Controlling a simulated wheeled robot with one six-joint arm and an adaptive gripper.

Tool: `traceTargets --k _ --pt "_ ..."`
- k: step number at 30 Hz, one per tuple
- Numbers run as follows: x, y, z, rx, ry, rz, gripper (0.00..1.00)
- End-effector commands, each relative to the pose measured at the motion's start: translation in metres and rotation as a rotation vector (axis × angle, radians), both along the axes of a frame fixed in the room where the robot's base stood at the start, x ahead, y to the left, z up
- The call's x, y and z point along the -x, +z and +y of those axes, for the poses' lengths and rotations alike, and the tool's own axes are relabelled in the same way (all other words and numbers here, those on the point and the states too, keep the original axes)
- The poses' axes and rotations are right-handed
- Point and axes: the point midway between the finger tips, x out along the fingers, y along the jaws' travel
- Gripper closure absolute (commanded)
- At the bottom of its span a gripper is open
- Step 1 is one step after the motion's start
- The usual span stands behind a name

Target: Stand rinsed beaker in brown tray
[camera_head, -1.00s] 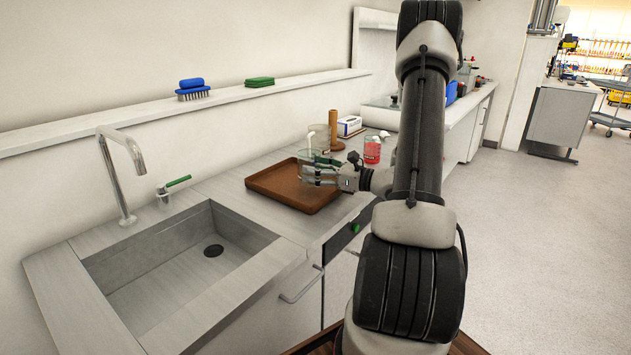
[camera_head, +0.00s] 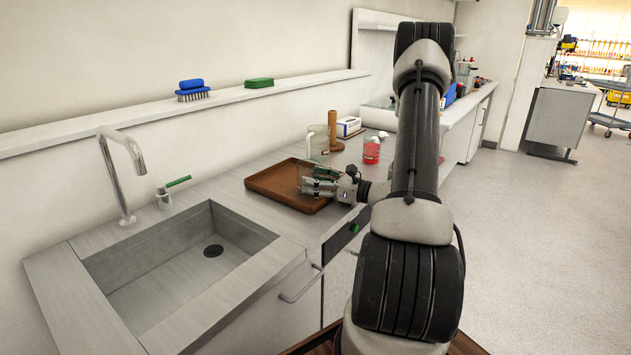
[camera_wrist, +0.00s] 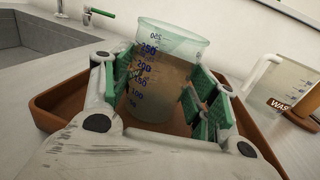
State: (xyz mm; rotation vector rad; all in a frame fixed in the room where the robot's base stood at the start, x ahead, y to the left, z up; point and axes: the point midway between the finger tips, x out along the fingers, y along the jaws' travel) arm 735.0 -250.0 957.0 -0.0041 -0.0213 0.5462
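The beaker (camera_wrist: 158,75) is clear, with blue volume marks and a greenish rim. In the wrist view it is between the green-padded fingers of my gripper (camera_wrist: 165,95), which look shut on its sides. The brown tray (camera_head: 268,184) lies on the counter right of the sink, and its rim also shows in the wrist view (camera_wrist: 62,92). In the head view my gripper (camera_head: 318,182) is low over the tray's right part, with the beaker (camera_head: 306,171) faint beside the fingers.
A clear jug (camera_wrist: 283,82) labelled "WAS…" stands behind the tray, near a brown cylinder on a base (camera_head: 333,130). The sink (camera_head: 180,260) is at left.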

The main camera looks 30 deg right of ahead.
Motion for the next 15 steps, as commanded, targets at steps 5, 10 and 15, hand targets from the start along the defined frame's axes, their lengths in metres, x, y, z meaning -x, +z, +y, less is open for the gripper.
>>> traceTargets --k 5,10,15 --pt "0.004 -0.013 0.003 0.007 0.004 0.032 0.21" --pt "0.004 -0.003 0.004 0.008 0.004 0.030 0.19" --pt "0.030 0.000 -0.015 0.005 -0.003 0.031 0.19"
